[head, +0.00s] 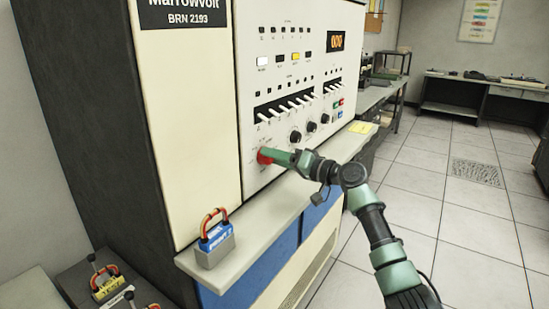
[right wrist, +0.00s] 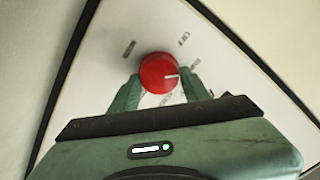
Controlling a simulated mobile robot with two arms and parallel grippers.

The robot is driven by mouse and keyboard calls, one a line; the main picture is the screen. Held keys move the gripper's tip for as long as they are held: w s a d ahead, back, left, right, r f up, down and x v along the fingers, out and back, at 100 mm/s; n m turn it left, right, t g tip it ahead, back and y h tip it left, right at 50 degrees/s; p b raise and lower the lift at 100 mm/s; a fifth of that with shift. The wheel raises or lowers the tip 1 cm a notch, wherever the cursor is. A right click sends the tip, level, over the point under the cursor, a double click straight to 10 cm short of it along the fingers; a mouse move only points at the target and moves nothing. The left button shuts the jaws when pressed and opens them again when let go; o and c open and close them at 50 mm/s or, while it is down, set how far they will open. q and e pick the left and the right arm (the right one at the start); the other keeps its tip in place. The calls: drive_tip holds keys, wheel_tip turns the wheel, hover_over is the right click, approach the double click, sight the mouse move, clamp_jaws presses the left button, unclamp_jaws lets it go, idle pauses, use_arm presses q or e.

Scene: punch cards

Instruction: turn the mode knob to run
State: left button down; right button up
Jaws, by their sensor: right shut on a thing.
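The mode knob (head: 264,157) is a round red knob low on the cream front panel of the tall cabinet. My right gripper (head: 273,156) reaches it from the right and is shut on it. In the right wrist view the red knob (right wrist: 158,72) sits between the two green fingertips (right wrist: 160,88). Its white pointer line points to the right of that view. Small dark labels stand on the plate around the knob, too small and tilted to read surely. My left gripper is not in view.
Black knobs (head: 296,136) and a row of white switches (head: 282,110) are close to the red knob. The tiled floor (head: 465,220) at right is clear.

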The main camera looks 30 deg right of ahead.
drive_tip(key=shift+r, duration=0.1)
drive_tip(key=o, duration=1.3)
drive_tip(key=shift+d, duration=0.1)
drive_tip(key=shift+o, duration=0.2)
drive_tip(key=shift+s, duration=0.1)
drive_tip(key=b+v, duration=0.2)
drive_tip(key=v, duration=0.5)
drive_tip(key=shift+s+d, duration=0.15)
drive_tip(key=shift+s, duration=0.15)
